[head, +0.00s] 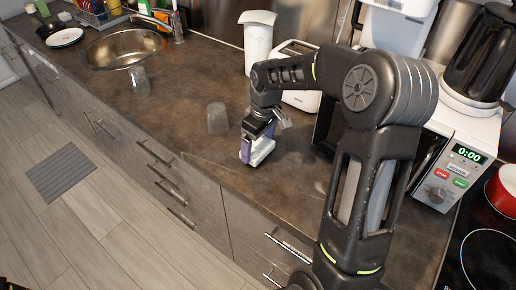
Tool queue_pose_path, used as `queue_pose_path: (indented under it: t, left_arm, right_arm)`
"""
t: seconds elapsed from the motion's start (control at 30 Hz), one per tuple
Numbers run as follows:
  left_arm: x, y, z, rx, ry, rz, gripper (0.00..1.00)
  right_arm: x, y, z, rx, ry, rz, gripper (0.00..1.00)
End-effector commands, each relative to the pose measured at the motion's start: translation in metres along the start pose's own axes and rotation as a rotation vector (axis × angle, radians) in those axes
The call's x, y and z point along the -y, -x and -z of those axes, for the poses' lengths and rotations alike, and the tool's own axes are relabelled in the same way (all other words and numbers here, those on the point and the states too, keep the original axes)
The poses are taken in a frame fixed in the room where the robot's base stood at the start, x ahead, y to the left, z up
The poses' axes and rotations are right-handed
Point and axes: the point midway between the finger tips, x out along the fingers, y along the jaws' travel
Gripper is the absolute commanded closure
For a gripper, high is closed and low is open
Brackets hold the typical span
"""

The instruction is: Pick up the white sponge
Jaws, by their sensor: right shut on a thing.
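My right gripper (260,138) reaches down to the brown countertop, near its front edge. It is shut on a small white block with purple-blue sides, which I take to be the white sponge (263,152). The fingers and wrist hide its upper part. The block is at or just above the counter surface; I cannot tell whether it touches.
A clear glass (217,118) stands just left of the gripper, and another glass (140,80) is near the sink (125,48). Behind are a white canister (258,45) and a white toaster (300,100). A microwave (455,160) stands right. The counter between the glasses is free.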

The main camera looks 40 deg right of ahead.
Motion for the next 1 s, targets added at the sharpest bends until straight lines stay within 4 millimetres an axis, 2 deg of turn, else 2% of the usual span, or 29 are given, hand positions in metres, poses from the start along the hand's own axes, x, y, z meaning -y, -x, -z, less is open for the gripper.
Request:
queue_pose_path:
  t: [0.3, 0.43, 0.57, 1.0]
  left_arm:
    - [0.002, -0.008, 0.001, -0.002, -0.002, -0.003, 0.24]
    - [0.003, -0.009, 0.001, -0.003, -0.002, -0.004, 0.24]
    - [0.003, -0.009, 0.001, -0.003, -0.003, -0.004, 0.24]
    - [0.003, -0.009, 0.001, -0.003, -0.002, -0.004, 0.24]
  right_arm:
    - [0.000, 0.060, 0.008, -0.004, 0.001, -0.002, 0.48]
    - [0.000, 0.077, 0.010, -0.002, 0.001, -0.001, 0.48]
    - [0.000, 0.083, 0.010, 0.000, 0.000, 0.000, 0.48]
    - [0.000, 0.082, 0.010, 0.000, 0.001, 0.000, 0.48]
